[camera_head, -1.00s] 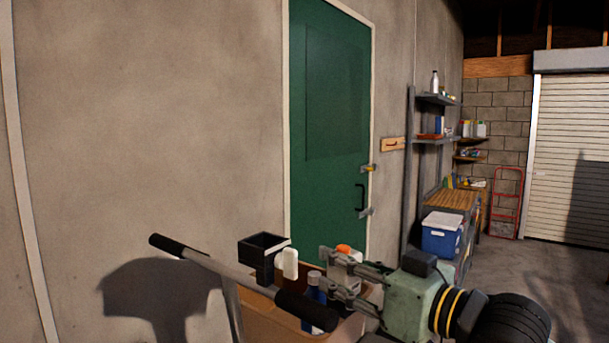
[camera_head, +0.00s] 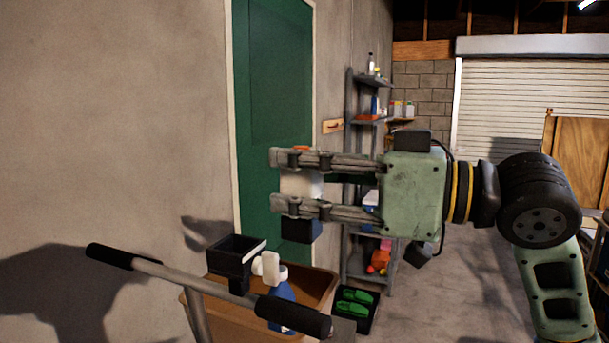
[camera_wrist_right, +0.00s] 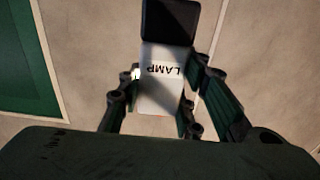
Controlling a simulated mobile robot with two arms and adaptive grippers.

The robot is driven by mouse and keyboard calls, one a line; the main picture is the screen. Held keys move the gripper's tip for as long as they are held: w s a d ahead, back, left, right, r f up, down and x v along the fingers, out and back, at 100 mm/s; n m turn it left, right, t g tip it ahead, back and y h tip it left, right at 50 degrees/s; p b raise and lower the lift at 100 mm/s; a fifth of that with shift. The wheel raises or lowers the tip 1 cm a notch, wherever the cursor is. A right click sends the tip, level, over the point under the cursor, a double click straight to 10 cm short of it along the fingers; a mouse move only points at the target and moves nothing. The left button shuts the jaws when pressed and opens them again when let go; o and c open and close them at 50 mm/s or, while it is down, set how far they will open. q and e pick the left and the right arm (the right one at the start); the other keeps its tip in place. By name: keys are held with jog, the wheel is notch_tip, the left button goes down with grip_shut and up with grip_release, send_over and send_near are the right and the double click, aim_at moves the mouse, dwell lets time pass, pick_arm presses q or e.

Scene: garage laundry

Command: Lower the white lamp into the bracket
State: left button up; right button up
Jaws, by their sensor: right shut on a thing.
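The white lamp (camera_head: 302,183) is between the fingers of my right gripper (camera_head: 281,182). It is upright, with a bit of orange at its top and a dark block at its lower end. In the right wrist view, its white face (camera_wrist_right: 163,85) carries the word LAMP, and its dark end points away from the gripper. The bracket, a black open-topped holder (camera_head: 232,256), sits on the cart's handlebar, lower and left of the lamp. The lamp is clear of it. My left gripper is not in view.
The grey handlebar (camera_head: 185,278) with black grips crosses the lower left. Behind it is a tan bin (camera_head: 220,318) holding a blue and white spray bottle (camera_head: 281,300). A green door (camera_head: 270,110), a shelf rack (camera_head: 352,150) and a black crate (camera_head: 357,308) stand behind.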

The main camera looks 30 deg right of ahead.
aim_at(237, 256)
pick_arm(q)
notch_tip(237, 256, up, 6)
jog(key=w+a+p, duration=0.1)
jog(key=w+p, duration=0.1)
jog(key=p, duration=0.3)
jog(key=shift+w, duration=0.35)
pick_arm(e)
jog(key=f+x, duration=0.2)
jog(key=x, duration=0.8)
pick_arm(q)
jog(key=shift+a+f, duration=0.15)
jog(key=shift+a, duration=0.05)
pick_arm(e)
jog(key=shift+w+a+f, duration=0.1)
jog(key=shift+f, duration=0.1)
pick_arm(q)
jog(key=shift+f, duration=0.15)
pick_arm(e)
jog(key=shift+f, duration=0.2)
pick_arm(q)
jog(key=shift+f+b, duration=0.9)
jog(key=shift+b, duration=0.05)
pick_arm(e)
jog(key=shift+f, duration=1.4)
